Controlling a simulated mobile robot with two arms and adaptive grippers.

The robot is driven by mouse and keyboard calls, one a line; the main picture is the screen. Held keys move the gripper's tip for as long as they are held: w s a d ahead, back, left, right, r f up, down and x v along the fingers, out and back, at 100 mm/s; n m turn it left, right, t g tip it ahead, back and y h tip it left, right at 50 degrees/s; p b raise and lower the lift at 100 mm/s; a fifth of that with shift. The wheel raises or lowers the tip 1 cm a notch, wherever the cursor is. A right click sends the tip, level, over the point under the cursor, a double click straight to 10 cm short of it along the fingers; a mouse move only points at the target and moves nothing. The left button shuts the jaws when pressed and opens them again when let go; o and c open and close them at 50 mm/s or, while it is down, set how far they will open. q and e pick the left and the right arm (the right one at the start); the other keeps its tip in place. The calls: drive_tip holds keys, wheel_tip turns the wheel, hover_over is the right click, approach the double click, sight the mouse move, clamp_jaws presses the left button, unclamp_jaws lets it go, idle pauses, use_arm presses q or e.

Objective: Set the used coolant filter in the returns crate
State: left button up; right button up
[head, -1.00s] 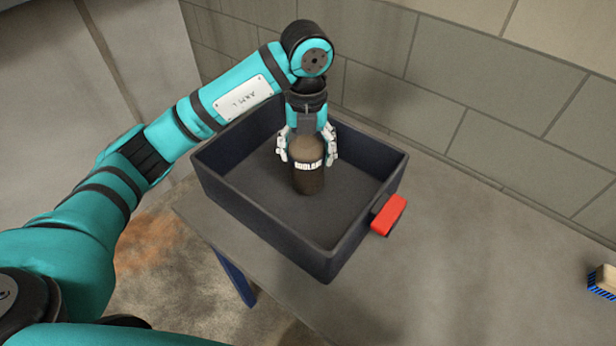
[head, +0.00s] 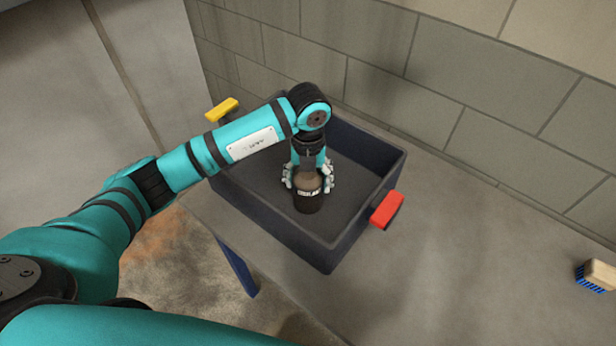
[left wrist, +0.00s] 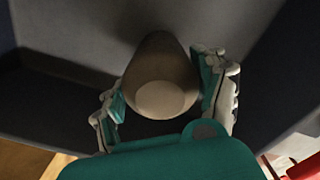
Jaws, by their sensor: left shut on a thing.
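The used coolant filter (head: 308,199) is a dark brown cylinder with a paler domed top and a lettered band. It is upright inside the returns crate (head: 352,243), a dark blue-grey open box on the table. My left gripper (head: 308,182) reaches down into the crate and is shut on the filter from above. In the left wrist view the filter (left wrist: 160,78) sits between both fingers of the gripper (left wrist: 166,95). Whether its base touches the crate floor cannot be told. My right gripper is not in view.
A brush with blue bristles (head: 596,275) lies at the table's right. A block wall stands behind the crate. The table between crate and brush is clear.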

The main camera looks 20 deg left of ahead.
use_arm(q)
drive_tip(key=o, duration=1.2)
drive_tip(key=shift+f, duration=0.1)
drive_tip(key=o, duration=0.5)
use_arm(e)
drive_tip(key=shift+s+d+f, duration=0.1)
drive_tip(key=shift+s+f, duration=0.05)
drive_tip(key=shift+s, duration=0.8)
use_arm(q)
drive_tip(key=shift+r, duration=0.45)
wheel_tip(320, 180, up, 11)
drive_tip(key=b, duration=0.3)
drive_tip(key=shift+f, duration=0.15)
drive_tip(key=shift+r, duration=0.4)
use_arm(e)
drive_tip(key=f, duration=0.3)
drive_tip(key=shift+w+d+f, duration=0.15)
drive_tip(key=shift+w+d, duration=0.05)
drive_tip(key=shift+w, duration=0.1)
